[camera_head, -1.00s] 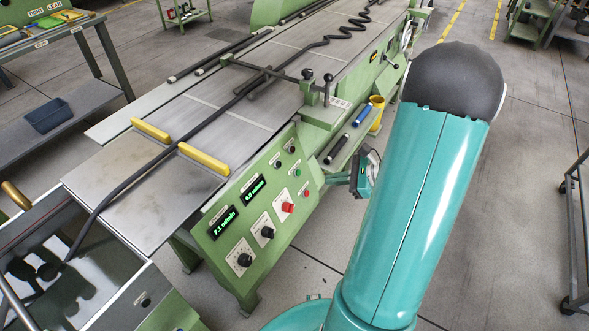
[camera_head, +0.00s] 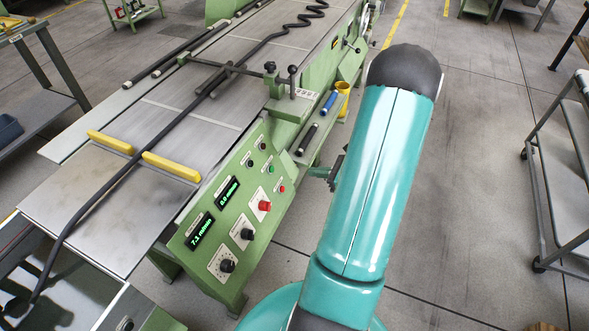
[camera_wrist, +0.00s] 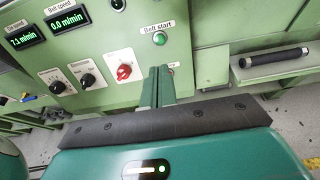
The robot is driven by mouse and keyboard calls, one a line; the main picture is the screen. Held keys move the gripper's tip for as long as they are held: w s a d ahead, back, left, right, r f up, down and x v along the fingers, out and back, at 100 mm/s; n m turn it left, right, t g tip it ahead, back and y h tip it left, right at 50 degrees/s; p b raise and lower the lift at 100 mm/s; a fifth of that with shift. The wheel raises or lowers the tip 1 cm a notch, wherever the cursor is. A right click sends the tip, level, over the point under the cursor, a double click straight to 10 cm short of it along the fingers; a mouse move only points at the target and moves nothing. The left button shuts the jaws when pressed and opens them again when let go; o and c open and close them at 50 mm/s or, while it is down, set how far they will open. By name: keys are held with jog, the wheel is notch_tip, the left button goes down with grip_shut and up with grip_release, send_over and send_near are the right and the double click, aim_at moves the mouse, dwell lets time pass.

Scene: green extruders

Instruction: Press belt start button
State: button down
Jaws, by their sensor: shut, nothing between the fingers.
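The round green button under the label "Belt start" (camera_wrist: 160,38) is on the green control panel (camera_wrist: 204,17) in the wrist view. A green button also shows on the panel in the head view (camera_head: 271,169). The belt speed display (camera_wrist: 67,23) reads 0.0 m/min. My gripper (camera_wrist: 159,70) is shut and empty, with its green fingertips just below the button in the wrist view. I cannot tell the gap to the panel. In the head view my arm hides most of the gripper.
A red knob (camera_wrist: 124,72) and black knobs (camera_wrist: 88,80) sit left of my fingers. A shelf with a black-handled tool (camera_wrist: 273,57) juts out at the right. A grey-framed cart (camera_head: 560,200) stands at the far right; the floor between is clear.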

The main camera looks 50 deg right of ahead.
aim_at(273, 169)
jog(key=x, duration=1.3)
jog(key=shift+w+a, duration=0.1)
jog(key=shift+w, duration=0.1)
